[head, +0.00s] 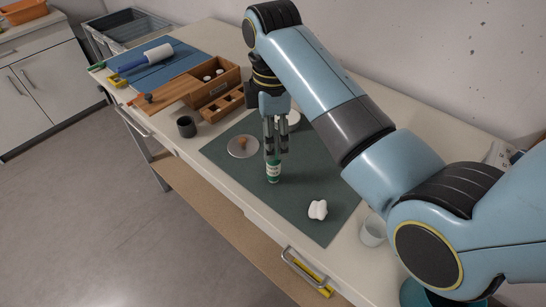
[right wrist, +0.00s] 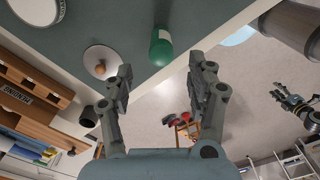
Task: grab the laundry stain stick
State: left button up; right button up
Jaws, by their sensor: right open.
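The laundry stain stick, which I take to be the small green bottle with a white label (head: 273,172), stands upright on the dark green mat (head: 222,152) on the table. My right gripper (head: 275,152) comes down from above, open, with its fingers around or just in front of the bottle's upper part; I cannot tell if they touch it. In the right wrist view the green bottle (right wrist: 160,48) shows beyond the open fingertips (right wrist: 161,68), with nothing held. A dark gripper, apparently my left one (right wrist: 292,104), shows small at the right of the wrist view; its jaws are unclear.
A pale disc with a wooden knob (head: 243,147) lies left of the bottle. A white lumpy object (head: 318,210) lies to its right. A dark cup (head: 187,127), wooden box (head: 214,88) and clear cup (head: 372,232) stand around.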

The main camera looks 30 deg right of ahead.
aim_at(274, 168)
jog(key=shift+s+a+f, duration=0.1)
jog(key=shift+f, duration=0.75)
notch_tip(274, 168, down, 4)
jog(key=shift+f+p, duration=0.25)
jog(key=shift+p, duration=0.45)
jog(key=shift+f, duration=0.45)
jog(key=shift+c, duration=1.3)
jog(key=c, duration=0.5)
pick_arm(q)
jog(key=shift+w+a+r, duration=0.1)
jog(key=shift+a+r, duration=0.05)
jog(key=shift+r, duration=0.6)
pick_arm(e)
grip_shut()
